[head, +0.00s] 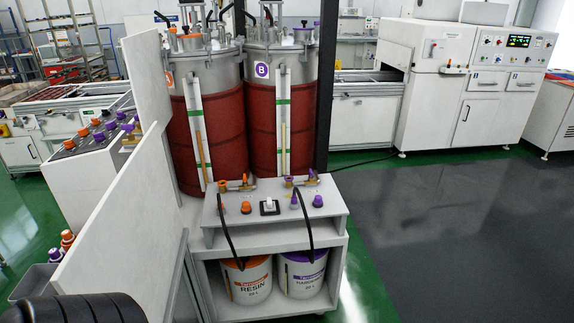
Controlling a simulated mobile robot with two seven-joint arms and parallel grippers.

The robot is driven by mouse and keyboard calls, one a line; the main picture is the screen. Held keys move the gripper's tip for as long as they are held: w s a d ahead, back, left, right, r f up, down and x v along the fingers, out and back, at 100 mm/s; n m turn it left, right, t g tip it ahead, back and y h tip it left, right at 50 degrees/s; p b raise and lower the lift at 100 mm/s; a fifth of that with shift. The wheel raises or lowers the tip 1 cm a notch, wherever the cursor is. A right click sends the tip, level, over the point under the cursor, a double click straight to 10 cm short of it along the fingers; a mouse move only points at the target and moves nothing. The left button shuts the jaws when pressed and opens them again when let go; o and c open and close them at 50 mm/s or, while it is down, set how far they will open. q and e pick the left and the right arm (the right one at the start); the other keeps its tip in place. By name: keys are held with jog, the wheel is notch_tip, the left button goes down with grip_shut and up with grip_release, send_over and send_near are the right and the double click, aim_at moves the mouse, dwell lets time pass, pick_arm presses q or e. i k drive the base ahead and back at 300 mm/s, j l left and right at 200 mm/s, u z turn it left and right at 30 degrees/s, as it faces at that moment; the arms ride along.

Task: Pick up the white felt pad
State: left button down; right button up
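I cannot make out a white felt pad anywhere in the head view. A small white piece on a dark square base (269,207) sits on the front panel of the pump cart, but it looks like a switch, not felt. Neither my left nor my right gripper shows in the head view.
The cart (275,228) carries two red-banded tanks (217,130) (282,120), with a resin pail (247,283) and a hardener pail (302,275) below. A white panel (125,215) stands at left, near a console (90,150). Dark floor (470,220) lies clear at right.

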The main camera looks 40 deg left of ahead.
aim_at(269, 206)
jog(key=i+j+u, duration=0.1)
jog(key=i+u, duration=0.4)
jog(key=i+l+u, duration=0.2)
jog(key=i+u, duration=0.25)
jog(key=i, duration=0.15)
jog(key=i+u, duration=0.4)
jog(key=i+l+u, duration=0.1)
jog(key=i+u, duration=0.3)
jog(key=i, duration=0.2)
jog(key=k+j+u, duration=0.1)
jog(key=u, duration=0.15)
jog(key=j+u, duration=0.25)
jog(key=k+l, duration=0.05)
